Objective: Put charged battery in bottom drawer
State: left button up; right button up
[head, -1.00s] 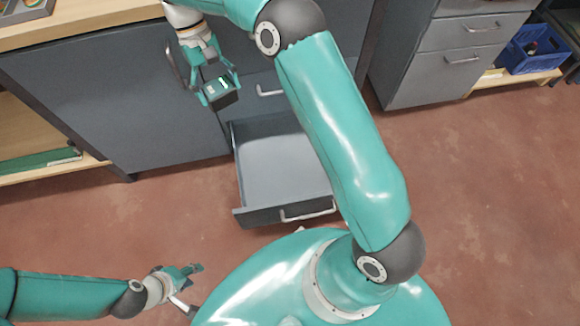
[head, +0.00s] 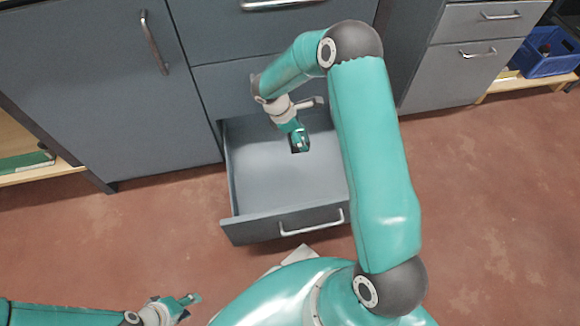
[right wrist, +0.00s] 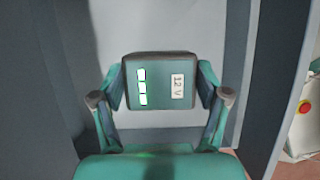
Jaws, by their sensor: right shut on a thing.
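The battery (right wrist: 160,82) is a dark teal block with lit green bars and a "12 V" label in the right wrist view. My right gripper (right wrist: 160,95) is shut on it, with a finger on each side. In the head view my right gripper (head: 298,140) is over the open bottom drawer (head: 250,195), with a small dark part of the battery (head: 301,150) showing at its tip. I cannot tell whether the battery touches the drawer floor. The drawer looks otherwise empty. My left gripper (head: 188,303) is low at the left, away from the drawer; its fingers are too small to judge.
A grey cabinet door (head: 90,100) is left of the drawer, with a closed drawer (head: 225,90) above. Another grey cabinet (head: 455,70) and a blue crate (head: 552,62) stand at the right. The reddish floor (head: 490,220) is clear there.

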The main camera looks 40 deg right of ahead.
jog(key=shift+s+d+f, duration=0.25)
jog(key=shift+s+f, duration=0.1)
jog(key=shift+f, duration=0.15)
jog(key=shift+s+d+f, duration=0.25)
jog(key=shift+s+f, duration=0.1)
jog(key=shift+f, duration=0.15)
notch_tip(320, 180, down, 14)
jog(key=b, duration=0.5)
jog(key=shift+r+b, duration=0.2)
jog(key=shift+b, duration=0.15)
jog(key=shift+f+b, duration=1)
jog(key=shift+f, duration=1.6)
jog(key=shift+f, duration=0.15)
jog(key=o, duration=1.5)
